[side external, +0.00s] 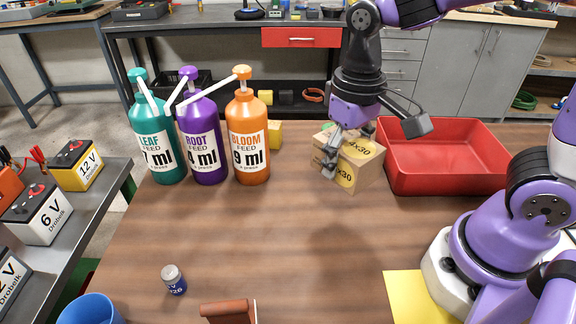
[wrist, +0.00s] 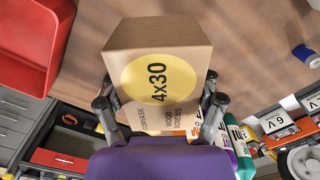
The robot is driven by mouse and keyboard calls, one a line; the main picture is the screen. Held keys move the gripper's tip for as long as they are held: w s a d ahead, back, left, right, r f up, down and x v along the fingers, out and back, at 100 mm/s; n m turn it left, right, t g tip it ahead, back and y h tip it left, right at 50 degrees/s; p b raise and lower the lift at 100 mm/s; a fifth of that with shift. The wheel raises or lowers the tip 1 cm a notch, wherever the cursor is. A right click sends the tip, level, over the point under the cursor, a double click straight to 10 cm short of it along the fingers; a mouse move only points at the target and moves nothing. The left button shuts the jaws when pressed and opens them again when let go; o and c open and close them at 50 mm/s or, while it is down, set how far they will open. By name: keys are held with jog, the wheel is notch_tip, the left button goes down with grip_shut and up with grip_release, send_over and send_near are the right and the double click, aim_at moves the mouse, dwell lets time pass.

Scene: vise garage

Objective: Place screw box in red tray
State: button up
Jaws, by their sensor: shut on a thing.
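The screw box (side external: 358,158) is a brown carton with a yellow round label reading 4x30. My gripper (side external: 333,158) is shut on it, just left of the red tray (side external: 395,170) in the side view. I cannot tell whether the box touches the table. In the wrist view, the box (wrist: 158,70) sits between the two fingers of my gripper (wrist: 160,108). The red tray (wrist: 30,70) shows at the upper left there. The part of the tray's inside that shows looks empty.
Three pump bottles, teal (side external: 158,135), purple (side external: 203,135) and orange (side external: 247,135), stand left of the box. A yellow block (side external: 274,134) is behind the orange bottle. The table's middle is clear.

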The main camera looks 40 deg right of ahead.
jog(key=s+d+m, duration=0.2)
jog(key=d+m, duration=0.6)
jog(key=d, duration=0.6)
send_over(423, 165)
jog(key=f, duration=0.6)
jog(key=shift+a+f, duration=0.2)
jog(key=shift+f, duration=0.05)
jog(key=shift+d+f, duration=0.15)
jog(key=shift+d, duration=0.05)
jog(key=shift+f, duration=1.95)
jog(key=shift+f, duration=0.15)
jog(key=o, duration=1.4)
